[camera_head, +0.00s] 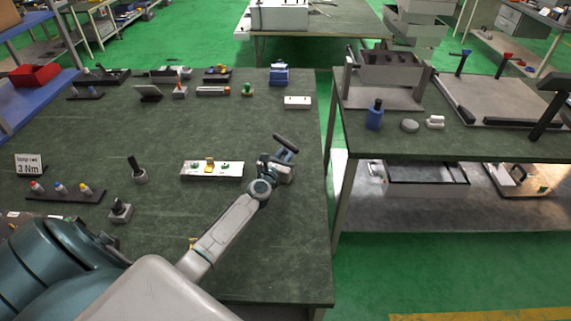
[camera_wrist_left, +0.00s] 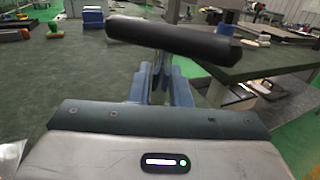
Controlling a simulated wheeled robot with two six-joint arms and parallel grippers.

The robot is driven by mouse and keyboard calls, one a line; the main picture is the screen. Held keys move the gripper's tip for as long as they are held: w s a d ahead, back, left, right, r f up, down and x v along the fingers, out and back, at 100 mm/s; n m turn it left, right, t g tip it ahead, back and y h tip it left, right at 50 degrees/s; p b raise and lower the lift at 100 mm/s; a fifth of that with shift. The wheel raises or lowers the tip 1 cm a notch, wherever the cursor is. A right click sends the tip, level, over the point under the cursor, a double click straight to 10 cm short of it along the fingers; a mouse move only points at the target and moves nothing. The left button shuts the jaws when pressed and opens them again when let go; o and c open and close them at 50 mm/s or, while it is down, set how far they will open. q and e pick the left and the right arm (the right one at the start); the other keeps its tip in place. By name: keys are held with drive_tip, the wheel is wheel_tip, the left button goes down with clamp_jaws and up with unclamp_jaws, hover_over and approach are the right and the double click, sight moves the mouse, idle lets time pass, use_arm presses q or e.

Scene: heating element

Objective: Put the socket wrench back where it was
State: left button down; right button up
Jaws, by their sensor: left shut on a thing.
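The socket wrench, with a thick black handle (camera_head: 285,140), is held at the right part of the dark green table. In the left wrist view its handle (camera_wrist_left: 172,38) lies crosswise beyond the fingers, slightly tilted. My left gripper (camera_head: 284,154) is shut on it; its blue fingers also show in the left wrist view (camera_wrist_left: 160,82). The wrench's lower end is hidden. A small grey holder (camera_head: 120,213) and another grey holder (camera_head: 141,177) with a black handle upright in it stand at the left. My right gripper is not in view.
A white tray with small parts (camera_head: 187,172) lies left of my gripper. A rack of colored-tip tools (camera_head: 65,195) and a "3 Nm" sign (camera_head: 29,165) are at the left. Several items line the far edge. A second table (camera_head: 385,142) stands right, across a gap.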

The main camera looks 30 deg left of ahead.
use_arm(q)
wheel_tip(320, 180, down, 4)
drive_tip(key=shift+r+b, duration=0.25)
drive_tip(key=shift+b, duration=0.75)
drive_tip(key=shift+s, duration=0.1)
drive_tip(key=shift+f, duration=0.15)
drive_tip(key=c, duration=1.3)
unclamp_jaws()
drive_tip(key=shift+d, duration=0.1)
drive_tip(key=shift+c, duration=0.2)
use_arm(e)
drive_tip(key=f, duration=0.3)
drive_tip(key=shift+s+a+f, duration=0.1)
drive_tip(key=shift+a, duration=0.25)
